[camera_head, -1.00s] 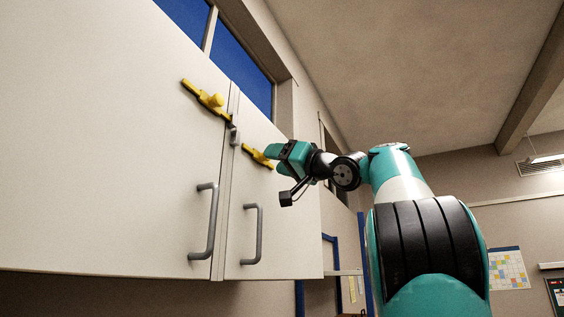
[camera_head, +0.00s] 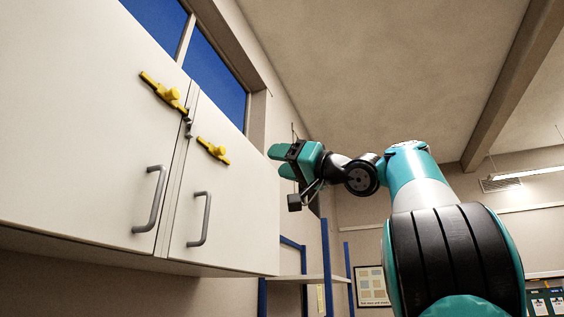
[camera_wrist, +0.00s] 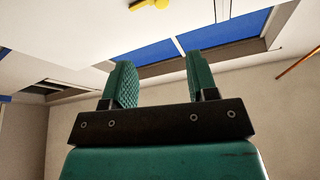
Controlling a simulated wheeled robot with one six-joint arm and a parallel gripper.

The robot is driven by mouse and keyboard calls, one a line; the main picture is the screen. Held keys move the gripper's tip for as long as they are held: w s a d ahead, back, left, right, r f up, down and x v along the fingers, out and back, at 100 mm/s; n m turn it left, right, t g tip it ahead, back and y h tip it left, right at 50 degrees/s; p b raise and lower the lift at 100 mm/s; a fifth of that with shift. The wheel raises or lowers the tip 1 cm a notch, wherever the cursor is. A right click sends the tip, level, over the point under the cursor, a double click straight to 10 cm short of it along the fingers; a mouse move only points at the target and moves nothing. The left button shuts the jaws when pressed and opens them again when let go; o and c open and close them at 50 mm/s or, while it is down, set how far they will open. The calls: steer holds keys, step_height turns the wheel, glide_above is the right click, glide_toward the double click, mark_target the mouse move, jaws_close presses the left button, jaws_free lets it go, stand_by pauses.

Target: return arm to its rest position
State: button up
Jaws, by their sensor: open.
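My gripper (camera_head: 277,162) is in front of the right end of a white wall cabinet in the head view, apart from the doors. Its two teal fingers are spread with nothing between them, and they also show in the wrist view (camera_wrist: 160,85). My arm reaches up and to the left from the lower right, with the wrist bent toward the cabinet.
The white cabinet (camera_head: 80,130) has two shut-looking doors with grey handles and yellow latches (camera_head: 165,92) (camera_head: 213,150). A blue-posted shelf (camera_head: 315,278) stands at the wall beyond. Open air lies right of my arm, under the ceiling beam.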

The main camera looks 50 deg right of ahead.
steer(key=shift+d, duration=0.1)
stand_by(0.3)
steer(key=w+a+f+m+g+b, duration=0.1)
steer(key=w+a+f+g+b, duration=0.1)
steer(key=w+f, duration=0.5)
steer(key=w+a+f+m+g+b, duration=0.1)
steer(key=w+a+f+g+b, duration=0.2)
steer(key=f, duration=0.8)
steer(key=w+a+f+n+g+y+b, duration=0.1)
steer(key=a+f+g, duration=0.1)
steer(key=a+f, duration=0.45)
steer(key=w+a+f+n+g+b, duration=0.1)
steer(key=w+a+f, duration=0.15)
steer(key=f, duration=0.75)
steer(key=s+a+f+n+g+b, duration=0.15)
steer(key=s+a+f+g, duration=0.35)
steer(key=f, duration=0.6)
steer(key=s+a+f+n+g+b, duration=0.1)
steer(key=s+a+f+n+g, duration=0.2)
steer(key=s+a+f, duration=0.5)
steer(key=s+a+f+n+g+h+b, duration=0.1)
steer(key=s+f+n+g, duration=0.2)
steer(key=s+f+g, duration=0.3)
steer(key=s+f, duration=0.5)
steer(key=f, duration=0.4)
steer(key=shift+s+b, duration=0.2)
steer(key=shift+b, duration=0.15)
steer(key=shift+a, duration=0.15)
steer(key=shift+c, duration=0.4)
